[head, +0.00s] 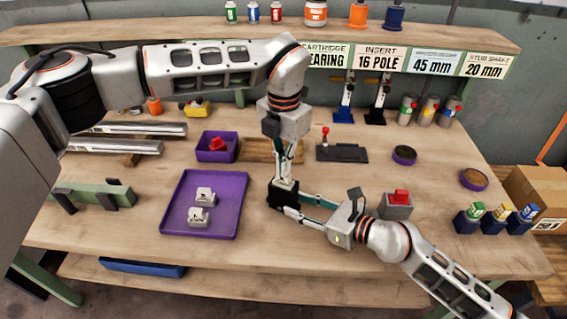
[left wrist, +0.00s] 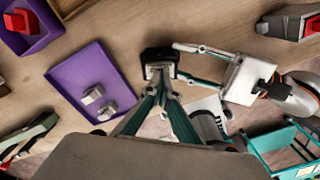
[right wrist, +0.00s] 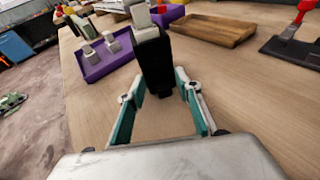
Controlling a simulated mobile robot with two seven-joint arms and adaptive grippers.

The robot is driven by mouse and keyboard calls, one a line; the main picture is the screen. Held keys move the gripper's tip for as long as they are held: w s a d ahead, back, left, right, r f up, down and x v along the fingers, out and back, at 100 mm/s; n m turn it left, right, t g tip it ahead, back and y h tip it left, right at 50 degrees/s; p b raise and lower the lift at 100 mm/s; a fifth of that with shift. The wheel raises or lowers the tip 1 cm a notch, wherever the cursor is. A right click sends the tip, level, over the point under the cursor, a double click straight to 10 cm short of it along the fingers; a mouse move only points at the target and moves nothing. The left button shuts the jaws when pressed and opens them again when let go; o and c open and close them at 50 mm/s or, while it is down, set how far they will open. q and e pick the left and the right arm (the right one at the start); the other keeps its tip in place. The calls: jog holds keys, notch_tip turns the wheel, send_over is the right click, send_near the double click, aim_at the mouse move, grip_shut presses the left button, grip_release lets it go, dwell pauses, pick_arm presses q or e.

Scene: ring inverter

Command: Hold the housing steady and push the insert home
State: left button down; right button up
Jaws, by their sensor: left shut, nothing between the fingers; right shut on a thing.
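The black housing (head: 279,199) stands on the bench right of the purple tray and also shows in the left wrist view (left wrist: 157,54) and right wrist view (right wrist: 153,70). My right gripper (head: 290,204) is shut on it from the right, one finger on each side. A light grey insert (right wrist: 141,17) sits at the housing's top; its depth inside is hidden. My left gripper (head: 286,178) points down, shut and empty, with its fingertips at the insert's top; I cannot tell whether they touch. Two more grey inserts (head: 205,195) lie in the purple tray (head: 232,225).
A purple bin (head: 203,155) with a red part and a wooden tray (head: 262,149) lie behind. A dark fixture (head: 342,153) with a red-knobbed lever is at the back. A grey box with a red button (head: 398,203) stands close to my right wrist. The front edge is clear.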

pick_arm(q)
jog(key=shift+f, duration=0.35)
jog(key=shift+r, duration=0.1)
notch_tip(320, 180, up, 15)
dwell(0.9)
pick_arm(e)
jog(key=o, duration=0.9)
jog(key=shift+d, duration=0.15)
